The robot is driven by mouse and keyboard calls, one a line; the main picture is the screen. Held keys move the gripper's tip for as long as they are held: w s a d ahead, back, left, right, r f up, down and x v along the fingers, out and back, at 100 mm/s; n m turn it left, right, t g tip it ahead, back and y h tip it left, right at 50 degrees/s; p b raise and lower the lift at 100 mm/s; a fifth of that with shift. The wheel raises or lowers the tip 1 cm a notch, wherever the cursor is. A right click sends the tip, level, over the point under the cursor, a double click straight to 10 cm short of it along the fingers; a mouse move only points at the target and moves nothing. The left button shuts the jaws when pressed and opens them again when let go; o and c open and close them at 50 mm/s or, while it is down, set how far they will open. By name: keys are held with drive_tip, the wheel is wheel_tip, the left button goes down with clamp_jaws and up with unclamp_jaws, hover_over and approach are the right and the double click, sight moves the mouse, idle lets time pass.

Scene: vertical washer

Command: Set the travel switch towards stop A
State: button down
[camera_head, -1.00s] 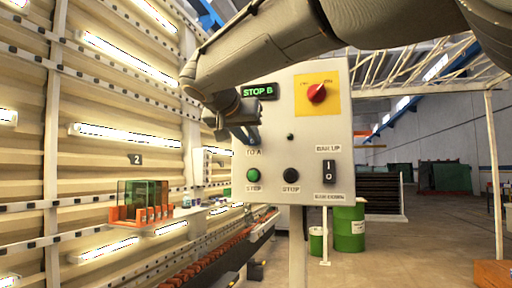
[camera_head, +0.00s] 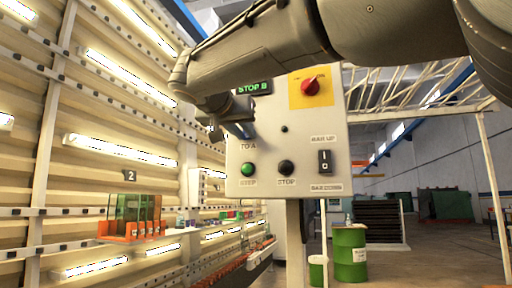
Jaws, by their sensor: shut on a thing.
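The grey control panel (camera_head: 300,150) stands upright on a post in the middle of the view. Its green display (camera_head: 254,87) reads STOP B. The label TO A (camera_head: 248,147) shows just below my gripper. My gripper (camera_head: 246,130) is at the panel's upper left, in front of the spot above that label. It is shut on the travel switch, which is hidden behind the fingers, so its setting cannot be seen. My arm crosses the top of the view and covers part of the panel's upper edge.
The panel also bears a red knob on a yellow plate (camera_head: 311,87), a green STEP button (camera_head: 248,169), a black STOP button (camera_head: 286,168) and a bar rocker switch (camera_head: 325,162). Green drums (camera_head: 349,254) stand behind at right. The washer wall with lamps fills the left. Open floor lies at right.

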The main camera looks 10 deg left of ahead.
drive_tip(key=b, duration=0.2)
drive_tip(key=shift+f+t+b, duration=0.1)
drive_tip(key=shift+t+b, duration=0.2)
drive_tip(key=shift+b, duration=0.45)
drive_tip(key=c, duration=1.6)
unclamp_jaws()
drive_tip(key=shift+o, duration=0.2)
drive_tip(key=shift+s, duration=0.1)
drive_tip(key=s+b, duration=0.1)
drive_tip(key=s, duration=0.6)
drive_tip(key=shift+s+a+b, duration=0.3)
drive_tip(key=shift+a+b, duration=0.05)
